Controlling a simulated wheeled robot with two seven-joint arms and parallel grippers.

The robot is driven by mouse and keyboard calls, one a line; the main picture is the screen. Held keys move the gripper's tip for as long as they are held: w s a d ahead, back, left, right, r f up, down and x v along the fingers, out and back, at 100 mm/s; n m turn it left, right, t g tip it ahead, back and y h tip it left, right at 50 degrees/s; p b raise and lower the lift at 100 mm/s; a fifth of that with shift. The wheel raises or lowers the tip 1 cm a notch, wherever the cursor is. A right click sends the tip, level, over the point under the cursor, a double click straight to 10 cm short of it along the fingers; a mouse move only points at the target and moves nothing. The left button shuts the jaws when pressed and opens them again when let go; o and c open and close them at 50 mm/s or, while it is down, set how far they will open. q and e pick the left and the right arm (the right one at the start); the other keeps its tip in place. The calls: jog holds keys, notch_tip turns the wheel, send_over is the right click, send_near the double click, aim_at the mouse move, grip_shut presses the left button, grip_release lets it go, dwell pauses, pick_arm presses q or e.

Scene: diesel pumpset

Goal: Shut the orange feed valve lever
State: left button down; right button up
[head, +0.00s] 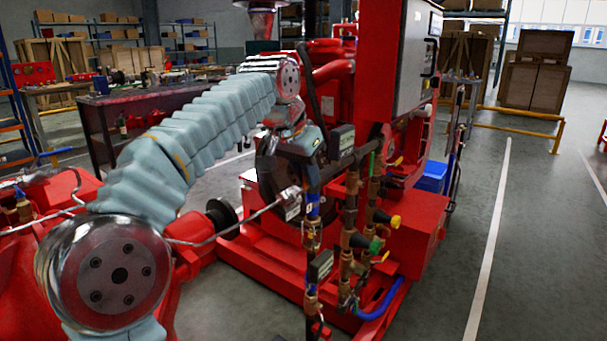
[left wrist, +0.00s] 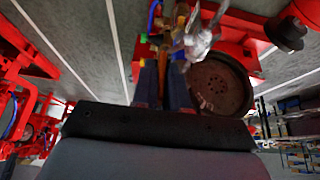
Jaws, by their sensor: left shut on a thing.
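My left gripper (head: 312,186) reaches down at the near side of the red pumpset's pipework. In the left wrist view, its two dark fingers (left wrist: 164,62) reach up to the brass and silver fittings. I cannot make the lever out clearly in the head view. My right gripper is not in view.
Vertical brass pipework (head: 350,240) with green and yellow handles stands close to the gripper. A grey control cabinet (head: 412,55) is above it. A round dark flywheel or disc (left wrist: 222,86) is beside the fingers. Open floor (head: 445,270) lies to the right.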

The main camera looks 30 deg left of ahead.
pick_arm(q)
jog(key=shift+w, duration=0.25)
dwell(0.3)
jog(key=c, duration=1.2)
grip_release()
jog(key=shift+c, duration=0.2)
